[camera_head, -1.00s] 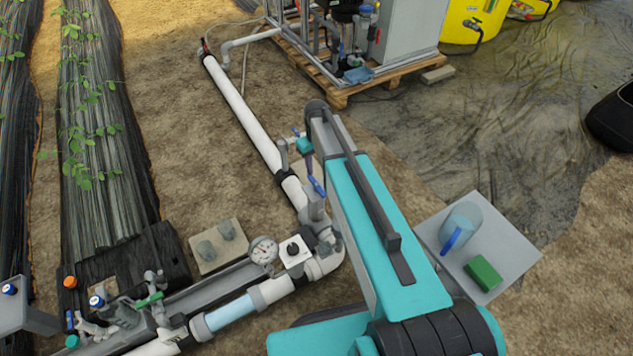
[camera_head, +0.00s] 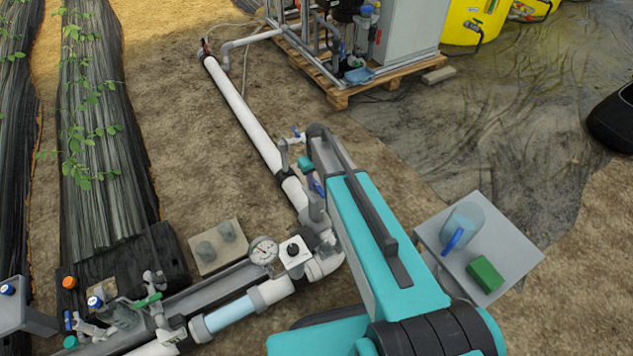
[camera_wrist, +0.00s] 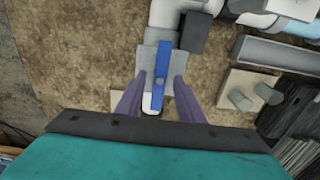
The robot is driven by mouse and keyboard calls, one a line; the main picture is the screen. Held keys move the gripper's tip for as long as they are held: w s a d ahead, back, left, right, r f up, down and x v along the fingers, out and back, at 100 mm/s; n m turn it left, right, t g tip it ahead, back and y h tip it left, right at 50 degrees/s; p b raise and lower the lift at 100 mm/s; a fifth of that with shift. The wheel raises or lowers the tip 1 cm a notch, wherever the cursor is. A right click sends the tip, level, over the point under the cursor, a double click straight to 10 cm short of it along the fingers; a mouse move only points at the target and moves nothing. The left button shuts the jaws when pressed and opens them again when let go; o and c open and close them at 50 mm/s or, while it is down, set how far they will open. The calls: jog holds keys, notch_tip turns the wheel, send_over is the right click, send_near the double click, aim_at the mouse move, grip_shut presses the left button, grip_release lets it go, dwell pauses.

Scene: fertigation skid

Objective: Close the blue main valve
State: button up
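The blue main valve's lever handle (camera_wrist: 161,62) shows in the middle of the wrist view, lying along the line of the grey pipe and valve body. My gripper (camera_wrist: 160,88) is open, with one purple finger on each side of the blue handle. A gap of floor and grey valve shows between the handle and each finger, so I see no grip. In the head view only a small piece of the blue handle (camera_head: 317,186) shows beside my forearm. My arm hides most of the valve and the gripper there.
A white pipe (camera_head: 240,112) runs to the pump skid on a pallet. A pressure gauge (camera_head: 264,250) and a white box with a black knob (camera_head: 294,252) stand near the valve. A grey table (camera_head: 515,257) holds a jug (camera_head: 463,225) and green block (camera_head: 485,273).

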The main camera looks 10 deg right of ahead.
grip_shut()
jog(key=shift+m, duration=0.5)
jog(key=m+p, duration=0.1)
jog(key=m, duration=0.2)
jog(key=shift+m+p, duration=0.3)
jog(key=shift+p, duration=0.05)
jog(key=m+p, duration=0.1)
jog(key=m, duration=0.3)
jog(key=m+p, duration=0.1)
jog(key=m, duration=0.3)
jog(key=shift+m, duration=0.3)
jog(key=m, duration=0.4)
jog(key=shift+m, duration=0.4)
jog(key=shift+s, duration=0.1)
